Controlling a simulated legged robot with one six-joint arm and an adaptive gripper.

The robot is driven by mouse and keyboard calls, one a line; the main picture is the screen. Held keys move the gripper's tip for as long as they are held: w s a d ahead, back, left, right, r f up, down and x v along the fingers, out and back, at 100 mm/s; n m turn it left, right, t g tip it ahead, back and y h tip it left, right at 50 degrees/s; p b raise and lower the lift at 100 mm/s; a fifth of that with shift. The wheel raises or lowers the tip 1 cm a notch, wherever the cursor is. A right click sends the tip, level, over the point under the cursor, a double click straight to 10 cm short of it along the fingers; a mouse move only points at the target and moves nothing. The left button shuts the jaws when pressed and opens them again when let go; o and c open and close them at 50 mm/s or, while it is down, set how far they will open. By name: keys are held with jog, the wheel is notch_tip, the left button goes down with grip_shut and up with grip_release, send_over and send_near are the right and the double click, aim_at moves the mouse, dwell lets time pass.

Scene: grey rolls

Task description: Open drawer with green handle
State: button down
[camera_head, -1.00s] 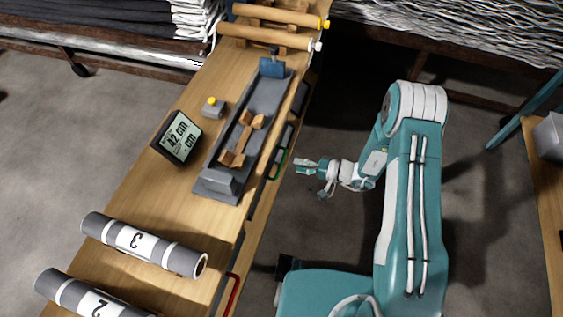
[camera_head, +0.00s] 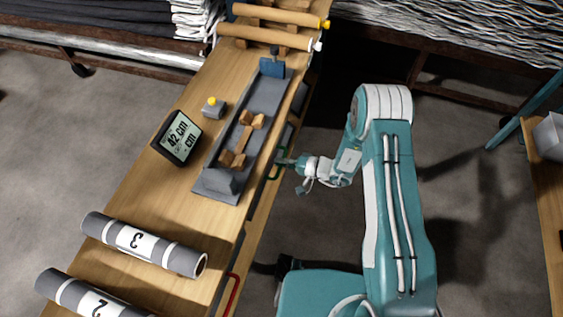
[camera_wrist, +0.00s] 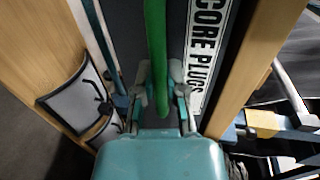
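The green handle (camera_head: 278,166) is on a drawer front on the bench's right side, below the grey tray; it also shows in the wrist view as a green bar (camera_wrist: 156,45). My gripper (camera_head: 286,162) is at this handle. In the wrist view, the two fingers of my gripper (camera_wrist: 160,85) stand apart, one on each side of the green bar. A firm grip on it is not visible. The drawer front (camera_wrist: 175,40) is dark, with a white label reading "CORE PLUGS" (camera_wrist: 202,50). The drawer looks shut.
A red handle (camera_head: 232,295) is on the same bench side, nearer. On the bench top (camera_head: 150,205) are a grey tray (camera_head: 220,185), a display (camera_head: 177,138), a yellow button (camera_head: 212,102) and grey rolls (camera_head: 145,245). Open floor (camera_head: 475,230) lies right of my arm.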

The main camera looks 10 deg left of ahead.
jog(key=shift+d+f, duration=0.1)
jog(key=f+v, duration=0.2)
jog(key=v, duration=0.8)
jog(key=d+f+v, duration=0.1)
jog(key=f+v, duration=0.1)
jog(key=v, duration=0.8)
jog(key=shift+s+d+f, duration=0.15)
jog(key=shift+s+d, duration=0.15)
jog(key=c, duration=0.7)
grip_release()
jog(key=shift+w, duration=0.1)
